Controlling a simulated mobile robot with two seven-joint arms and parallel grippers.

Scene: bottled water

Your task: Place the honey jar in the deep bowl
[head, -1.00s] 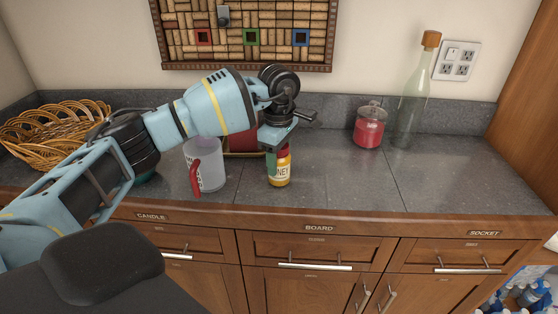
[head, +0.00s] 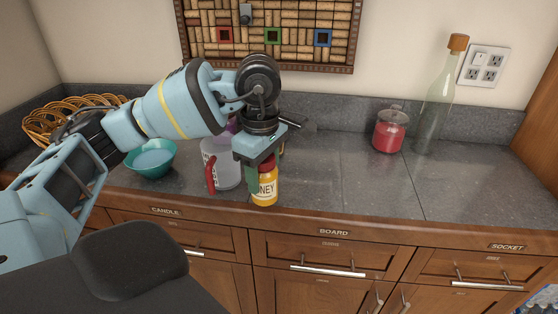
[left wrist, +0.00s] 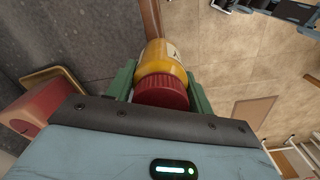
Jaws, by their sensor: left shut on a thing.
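The honey jar (head: 265,190), amber with a red lid and a pale label, is upright at the front of the counter. My left gripper (head: 262,174) points down and is shut on it; the left wrist view shows the jar (left wrist: 160,62) between both green fingers. I cannot tell for sure how far the jar is above the counter. A teal bowl (head: 152,160), the likely deep bowl, stands to the left on the counter and looks empty.
A clear mug with a red handle (head: 211,175) stands between the bowl and the jar, partly behind my gripper. A wicker basket (head: 70,118) is at the back left. A red lidded jar (head: 389,133) and a tall bottle (head: 437,100) stand right. The middle-right counter is clear.

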